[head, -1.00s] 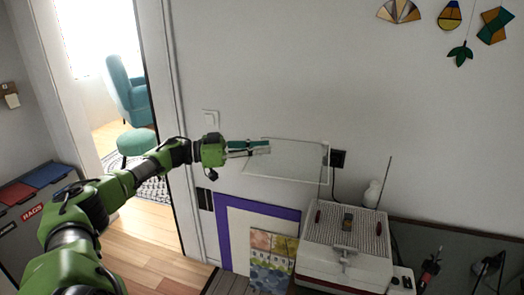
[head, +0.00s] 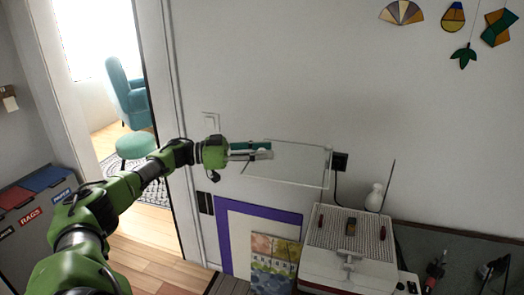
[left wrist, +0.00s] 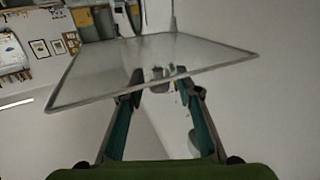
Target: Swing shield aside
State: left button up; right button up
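The shield is a clear, thin-framed pane (head: 298,172) in front of the wall, up and to the left of the white grinder-like machine (head: 345,250). My left gripper (head: 268,150) reaches in from the left and overlaps the pane's left part. Its two fingers are apart, with a gap between them. In the left wrist view the pane (left wrist: 110,75) spans ahead of the fingertips (left wrist: 160,85), tilted. The fingers stand apart there too, and I cannot tell whether they touch the pane. My right gripper is not in view.
A white bottle-like object (head: 374,197) and a thin upright rod stand behind the machine. A purple-framed panel (head: 224,235) leans on the wall below the gripper. A doorway opens at left, with a teal chair (head: 125,95). The wall above the pane is clear.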

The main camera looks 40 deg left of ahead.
pick_arm(q)
jog(key=shift+s+a+r, duration=0.1)
jog(key=shift+s, duration=0.05)
jog(key=v, duration=1.1)
jog(key=shift+s+a, duration=0.25)
jog(key=shift+a, duration=0.05)
